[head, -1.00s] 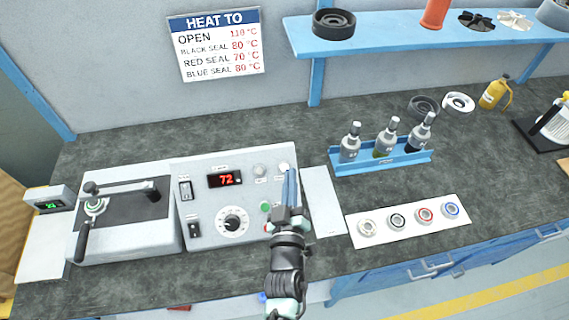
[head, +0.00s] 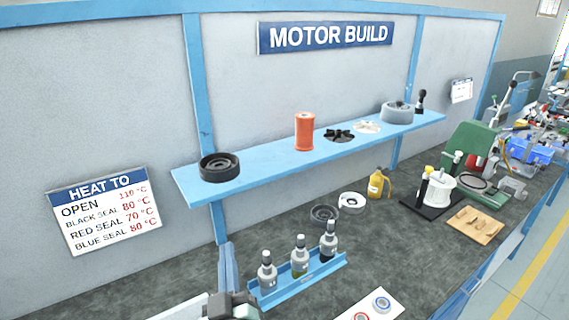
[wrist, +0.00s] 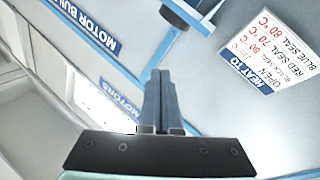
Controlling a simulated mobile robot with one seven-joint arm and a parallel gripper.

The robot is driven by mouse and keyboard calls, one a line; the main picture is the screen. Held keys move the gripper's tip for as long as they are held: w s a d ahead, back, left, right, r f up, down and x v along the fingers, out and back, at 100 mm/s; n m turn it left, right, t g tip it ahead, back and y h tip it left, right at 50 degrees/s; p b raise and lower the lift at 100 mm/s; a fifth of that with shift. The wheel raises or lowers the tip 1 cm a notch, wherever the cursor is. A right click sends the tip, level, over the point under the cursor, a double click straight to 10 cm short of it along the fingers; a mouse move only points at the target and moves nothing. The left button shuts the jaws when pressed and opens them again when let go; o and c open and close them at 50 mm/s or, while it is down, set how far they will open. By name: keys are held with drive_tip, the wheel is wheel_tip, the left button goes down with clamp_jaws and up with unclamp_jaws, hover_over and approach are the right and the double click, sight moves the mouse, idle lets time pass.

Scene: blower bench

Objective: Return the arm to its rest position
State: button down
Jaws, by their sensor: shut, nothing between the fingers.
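My gripper (head: 227,252) shows at the bottom of the head view, left of the bottle rack, with its blue fingers pointing up. In the wrist view my gripper (wrist: 161,78) has its two fingers together with nothing between them. The wrist picture is tilted and shows wall and signs beyond the fingers. Most of my arm is below the edge of the head view.
A blue rack (head: 300,284) with three bottles stands right of my gripper. A blue shelf (head: 270,163) runs above the bench and carries several parts. A white strip (head: 388,306) with rings lies at the bottom. The heat sign (head: 104,211) hangs at left.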

drive_tip(key=s+d+r+m+t+h, duration=0.1)
drive_tip(key=d+r+m+t+h, duration=0.2)
drive_tip(key=r, duration=1)
drive_tip(key=s+d+r+m+t+h, duration=0.15)
drive_tip(key=d+r, duration=0.25)
drive_tip(key=r, duration=0.9)
drive_tip(key=s+d+r+m+t, duration=0.1)
drive_tip(key=s+d+r, duration=0.1)
drive_tip(key=s+r, duration=0.5)
drive_tip(key=s+d+r+m+t, duration=0.2)
drive_tip(key=s+r, duration=0.5)
drive_tip(key=r, duration=0.4)
drive_tip(key=shift+s, duration=0.2)
drive_tip(key=shift+f, duration=0.1)
